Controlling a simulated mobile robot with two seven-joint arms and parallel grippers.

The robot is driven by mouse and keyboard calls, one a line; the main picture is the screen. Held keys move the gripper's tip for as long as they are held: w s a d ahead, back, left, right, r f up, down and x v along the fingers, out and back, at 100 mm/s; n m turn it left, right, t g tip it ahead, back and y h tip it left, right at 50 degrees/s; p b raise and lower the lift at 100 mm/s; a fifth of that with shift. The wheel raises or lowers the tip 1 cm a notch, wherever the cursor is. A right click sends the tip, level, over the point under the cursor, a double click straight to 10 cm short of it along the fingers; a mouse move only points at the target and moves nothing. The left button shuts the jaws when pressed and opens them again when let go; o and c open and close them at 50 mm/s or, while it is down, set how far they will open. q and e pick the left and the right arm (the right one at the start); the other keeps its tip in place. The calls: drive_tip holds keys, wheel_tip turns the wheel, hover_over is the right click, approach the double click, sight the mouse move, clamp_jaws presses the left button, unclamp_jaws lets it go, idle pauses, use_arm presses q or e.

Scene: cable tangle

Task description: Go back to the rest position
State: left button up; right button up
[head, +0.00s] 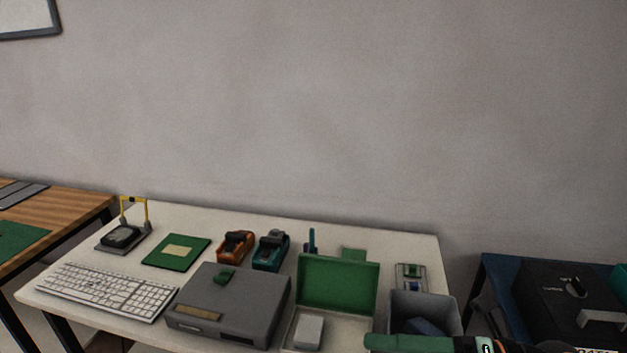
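A green and black elongated shape with an orange band (430,344) enters at the bottom edge on the right, in front of the grey bin. No cable shows clearly on the white table (215,218).
The table holds a keyboard (105,291), a grey box (230,300), a green open-lidded box (338,283), a grey bin (425,305), an orange device (235,246) and a teal device (271,250). A dark case (560,290) stands right; a wooden table (65,205) stands left.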

drive_tip(key=w+d+f+m+t+h+p, duration=0.1)
drive_tip(key=w+d+f+m+t+h, duration=0.35)
drive_tip(key=m, duration=0.85)
drive_tip(key=w+d+f+m+t+h, duration=0.25)
drive_tip(key=f+m+t+h, duration=0.45)
drive_tip(key=m+t, duration=0.4)
drive_tip(key=s+f+m+g+h, duration=0.2)
drive_tip(key=s+f+m+g, duration=0.2)
drive_tip(key=s+f, duration=0.3)
drive_tip(key=s+f+m+g+h, duration=0.1)
drive_tip(key=s+f+m+g, duration=0.4)
drive_tip(key=f, duration=1.1)
drive_tip(key=s+m, duration=0.1)
drive_tip(key=s, duration=0.1)
drive_tip(key=shift+s+d+f+m+h, duration=0.15)
drive_tip(key=shift+s+m+h, duration=0.2)
drive_tip(key=shift+m, duration=0.05)
drive_tip(key=shift+c, duration=0.2)
